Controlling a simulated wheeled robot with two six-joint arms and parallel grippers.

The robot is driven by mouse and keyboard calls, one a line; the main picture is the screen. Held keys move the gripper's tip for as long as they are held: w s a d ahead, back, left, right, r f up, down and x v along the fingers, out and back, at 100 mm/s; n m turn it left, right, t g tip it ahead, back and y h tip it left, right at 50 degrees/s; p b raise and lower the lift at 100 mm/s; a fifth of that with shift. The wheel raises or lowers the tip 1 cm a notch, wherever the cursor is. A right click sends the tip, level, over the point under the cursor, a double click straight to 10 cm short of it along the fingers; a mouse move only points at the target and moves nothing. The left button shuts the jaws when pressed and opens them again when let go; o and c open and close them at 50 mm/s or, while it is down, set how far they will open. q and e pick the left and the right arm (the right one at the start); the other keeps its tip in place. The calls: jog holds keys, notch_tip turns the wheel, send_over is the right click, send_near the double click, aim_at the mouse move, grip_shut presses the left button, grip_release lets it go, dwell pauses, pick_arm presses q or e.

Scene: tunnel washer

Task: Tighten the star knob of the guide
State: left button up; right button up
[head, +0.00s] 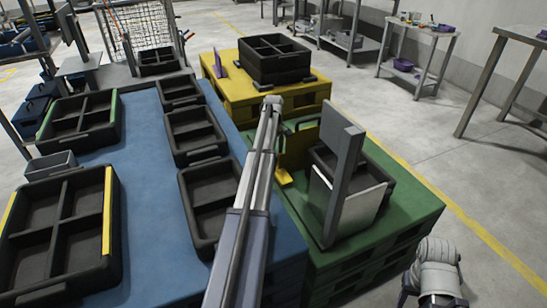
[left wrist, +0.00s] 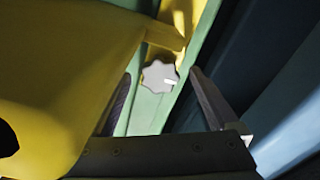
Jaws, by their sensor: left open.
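The star knob (left wrist: 160,76) is a small light grey lobed knob with a white mark, in the left wrist view. It sits on a pale green strip beside yellow parts of the guide (left wrist: 70,50). My left gripper (left wrist: 161,86) is open, with one finger on each side of the knob in the picture; I cannot tell whether either touches it. In the head view my left arm reaches up the middle and its fingers cannot be made out. A yellow upright piece (head: 295,150), perhaps the guide, stands on the green pallet; the knob is not discernible there.
A grey upright panel (head: 344,165) and a black crate (head: 377,205) stand on the green pallet (head: 400,215). A yellow pallet (head: 235,100) carries a black crate (head: 273,65) behind. A blue surface (head: 150,190) with several black crates lies left.

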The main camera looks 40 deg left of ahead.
pick_arm(q)
jog(key=shift+c, duration=0.4)
jog(key=c, duration=1.3)
